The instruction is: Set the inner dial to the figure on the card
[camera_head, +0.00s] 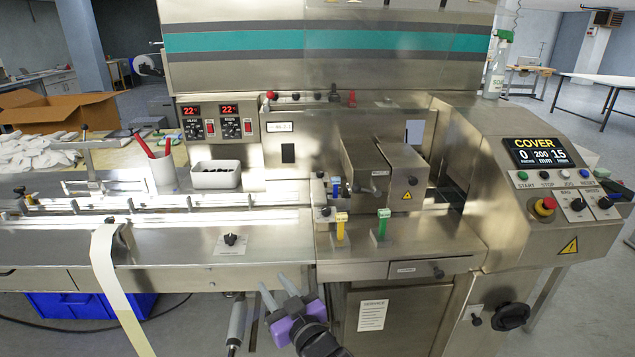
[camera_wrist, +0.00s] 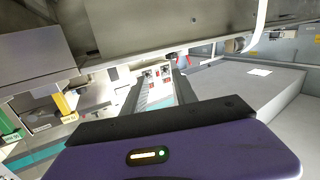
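Two small temperature panels stand side by side on the machine, the left dial (camera_head: 193,129) and the right dial (camera_head: 231,129), each under a red display reading about 22. Which one is the inner dial is not marked legibly. A white sheet headed SERVICE (camera_head: 372,315) is on the lower cabinet door; its smaller print is too small to read. A label (camera_head: 280,127) right of the dials is also hard to read. My gripper (camera_head: 274,285) is open and empty, low in front of the bench, well below the dials. Its parted fingers also show in the wrist view (camera_wrist: 158,88).
A black knob (camera_head: 231,239) sits on the bench front. Yellow (camera_head: 341,226) and green (camera_head: 383,224) tagged posts stand to its right. A white bin (camera_head: 215,175) and a cup of red pens (camera_head: 161,172) stand below the dials. A red emergency button (camera_head: 544,206) is at right.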

